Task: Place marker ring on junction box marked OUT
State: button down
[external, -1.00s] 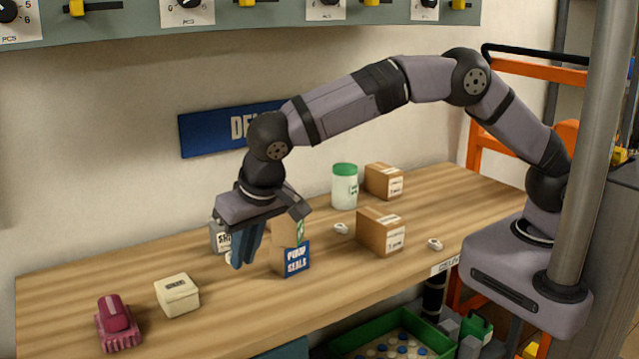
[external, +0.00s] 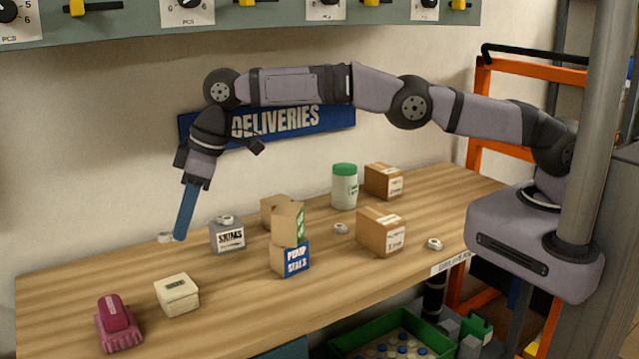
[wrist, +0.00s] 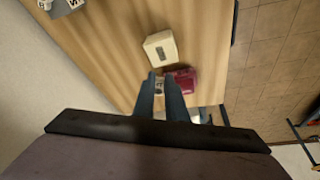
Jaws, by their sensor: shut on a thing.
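My gripper (external: 178,238) is shut on a small white ring (external: 165,237), held at the tips of the blue fingers above the back left of the table. In the wrist view the fingertips (wrist: 160,78) are close together, with a pale bit of the ring (wrist: 159,89) between them. A cream junction box (external: 177,297) with a dark label on top stands on the table, nearer the front than my gripper. It also shows in the wrist view (wrist: 160,48), just beyond the fingertips. Its label is too small to read.
A grey box (external: 228,239) with a white ring (external: 226,219) on top stands right of my gripper. Stacked cartons (external: 289,259) are farther right. A maroon object (external: 117,322) sits at front left. Two white rings (external: 341,228) (external: 434,244) lie on the table (external: 70,285).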

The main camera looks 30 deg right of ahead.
jog(key=shift+w, duration=0.1)
dwell(0.3)
jog(key=b, duration=0.2)
send_over(184, 284)
jog(key=d, duration=0.1)
jog(key=f, duration=0.4)
jog(key=shift+s+d+f, duration=0.2)
jog(key=shift+s+f, duration=0.15)
jog(key=shift+s, duration=0.05)
jog(key=shift+f+p, duration=0.95)
jog(key=shift+f, duration=1.65)
jog(key=shift+f, duration=0.1)
jog(key=c, duration=1.8)
grip_release()
